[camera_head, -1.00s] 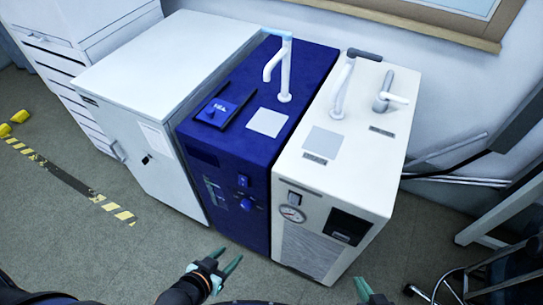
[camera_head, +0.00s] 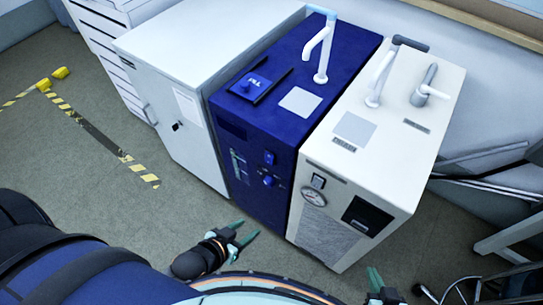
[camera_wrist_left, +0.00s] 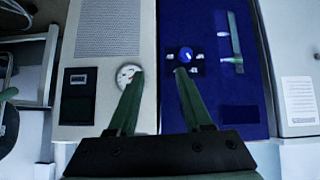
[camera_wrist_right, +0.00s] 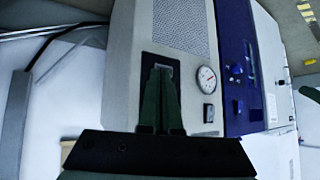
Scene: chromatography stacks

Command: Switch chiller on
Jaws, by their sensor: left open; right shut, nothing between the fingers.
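Two floor units stand side by side, and I cannot tell by label which is the chiller. The blue unit (camera_head: 250,205) has a blue rocker switch (camera_head: 269,158) above a knob (camera_head: 267,181). The white unit (camera_head: 330,236) has a switch (camera_head: 318,181), a round gauge (camera_head: 314,196) and a dark panel (camera_head: 367,215). My left gripper (camera_head: 247,228) is open and empty in front of the blue unit; its wrist view shows the blue knob (camera_wrist_left: 185,55) near one fingertip. My right gripper (camera_head: 375,275) is shut and empty; in its wrist view, its fingers cover part of the dark panel.
A white cabinet (camera_head: 185,85) stands left of the blue unit. Pipes rise from both unit tops. Black and yellow floor tape (camera_head: 100,143) runs at left, where the floor is clear. A table frame (camera_head: 505,235) and dark cables stand at the right.

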